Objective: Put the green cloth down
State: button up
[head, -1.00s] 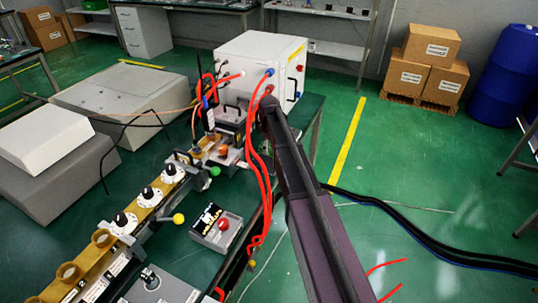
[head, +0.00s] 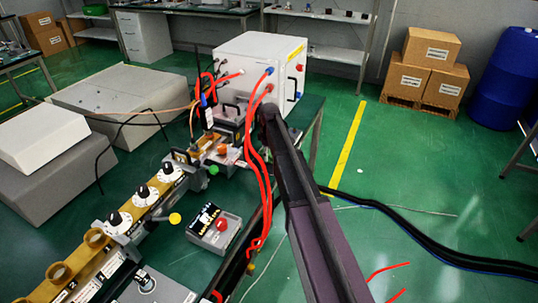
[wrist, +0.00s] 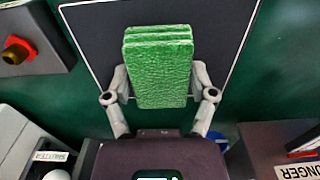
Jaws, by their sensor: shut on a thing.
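The green cloth (wrist: 158,75) shows in the wrist view as a folded, textured, thick block. My gripper (wrist: 160,92) is shut on it, with one finger on each side. Behind the cloth is a dark flat panel (wrist: 85,32) with a thin white border. I cannot tell whether the cloth touches this panel. In the head view my arm reaches up toward the white box, and neither the cloth nor the fingertips can be made out there.
The head view shows a white box (head: 245,72) with red hoses (head: 262,190), a brass waveguide line with black knobs (head: 143,194), and a small box with a red button (head: 214,230). Open green floor lies right.

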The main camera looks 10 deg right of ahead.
aim_at(269, 153)
jog(key=shift+f, duration=0.15)
jog(key=o, duration=0.9)
notch_tip(269, 153, up, 12)
jog(key=p, duration=1.2)
jog(key=shift+r, duration=0.2)
jog(key=shift+s, duration=0.1)
jog(key=s+m, duration=0.3)
jog(key=s, duration=0.6)
jog(key=s+m, duration=0.4)
jog(key=s, duration=0.6)
jog(key=s+m, duration=0.3)
jog(key=s, duration=0.7)
jog(key=shift+a+m, duration=0.1)
jog(key=shift+m, duration=0.3)
jog(key=shift+w, duration=0.1)
